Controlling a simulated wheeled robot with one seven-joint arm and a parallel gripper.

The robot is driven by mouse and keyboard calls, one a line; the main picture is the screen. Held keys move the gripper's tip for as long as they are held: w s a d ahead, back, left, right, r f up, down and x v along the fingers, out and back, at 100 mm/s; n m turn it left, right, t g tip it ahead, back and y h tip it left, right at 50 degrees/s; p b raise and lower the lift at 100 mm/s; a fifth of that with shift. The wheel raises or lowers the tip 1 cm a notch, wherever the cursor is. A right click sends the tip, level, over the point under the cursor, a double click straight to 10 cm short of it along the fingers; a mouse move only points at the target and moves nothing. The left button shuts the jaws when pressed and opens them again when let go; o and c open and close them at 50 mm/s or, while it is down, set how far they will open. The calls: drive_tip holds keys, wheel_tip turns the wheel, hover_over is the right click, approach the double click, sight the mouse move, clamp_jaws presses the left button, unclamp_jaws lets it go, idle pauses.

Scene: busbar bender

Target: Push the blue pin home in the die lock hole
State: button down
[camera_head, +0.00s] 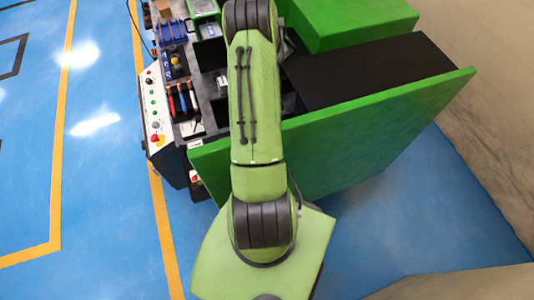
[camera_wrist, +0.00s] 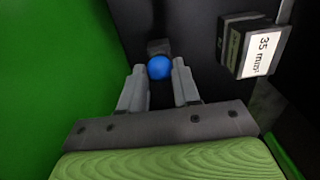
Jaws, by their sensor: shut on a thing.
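The blue pin (camera_wrist: 159,67) shows its round blue head in the wrist view. My gripper (camera_wrist: 159,78) has its two grey fingers on either side of the head and is shut on the pin. A small dark block (camera_wrist: 159,47) sits just beyond the head. The die lock hole and the pin's shaft are hidden, so I cannot tell how deep the pin sits. In the head view my arm covers the gripper and the pin.
A dark block labelled "35 mm²" (camera_wrist: 250,47) stands close to the right of my gripper. A green wall (camera_wrist: 50,70) rises on the left. In the head view, a control panel (camera_head: 155,112) and hand tools (camera_head: 183,100) lie left of my arm.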

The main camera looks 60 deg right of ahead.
drive_tip(key=shift+r+p, duration=1.05)
drive_tip(key=shift+r, duration=0.85)
wheel_tip(320, 180, up, 5)
drive_tip(key=p, duration=0.3)
drive_tip(key=shift+w, duration=0.1)
